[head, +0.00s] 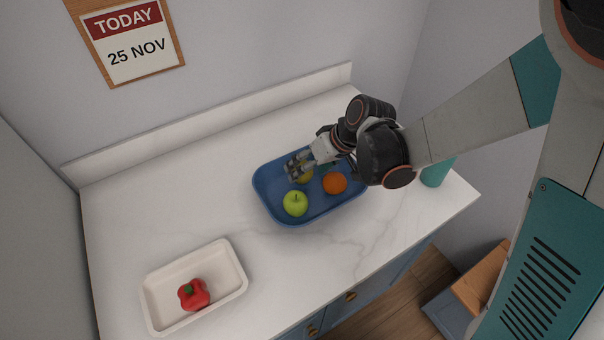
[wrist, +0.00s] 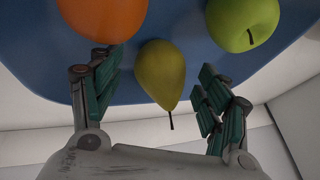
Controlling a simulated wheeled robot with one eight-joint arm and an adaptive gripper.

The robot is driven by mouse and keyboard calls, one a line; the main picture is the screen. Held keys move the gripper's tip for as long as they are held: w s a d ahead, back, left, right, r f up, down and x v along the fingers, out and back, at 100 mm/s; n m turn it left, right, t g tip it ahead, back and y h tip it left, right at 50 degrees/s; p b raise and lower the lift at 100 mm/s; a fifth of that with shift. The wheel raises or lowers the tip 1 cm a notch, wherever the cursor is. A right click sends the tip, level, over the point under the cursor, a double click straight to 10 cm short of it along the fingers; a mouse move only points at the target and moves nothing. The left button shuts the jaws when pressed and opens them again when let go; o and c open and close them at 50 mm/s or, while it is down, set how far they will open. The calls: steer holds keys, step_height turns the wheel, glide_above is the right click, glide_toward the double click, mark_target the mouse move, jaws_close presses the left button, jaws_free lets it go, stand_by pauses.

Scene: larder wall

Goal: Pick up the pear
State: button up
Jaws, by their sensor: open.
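The yellow-green pear (wrist: 161,75) lies in the blue tray (head: 268,207). In the wrist view it sits between the spread fingers of my gripper (wrist: 160,98), with its stem toward the palm. In the head view the pear (head: 305,177) is mostly hidden by my gripper (head: 298,170), which is over the back of the tray. My gripper is open, and a gap shows between the pear and each finger.
An orange (head: 335,183) and a green apple (head: 295,204) share the tray, close to the pear. A white tray (head: 237,262) with a red pepper (head: 193,295) stands at front left. A teal object (head: 436,173) stands at right. The left counter is clear.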

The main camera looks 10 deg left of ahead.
steer(key=shift+x, duration=0.9)
steer(key=shift+d, duration=0.1)
steer(key=c, duration=1.3)
steer(key=shift+r, duration=0.1)
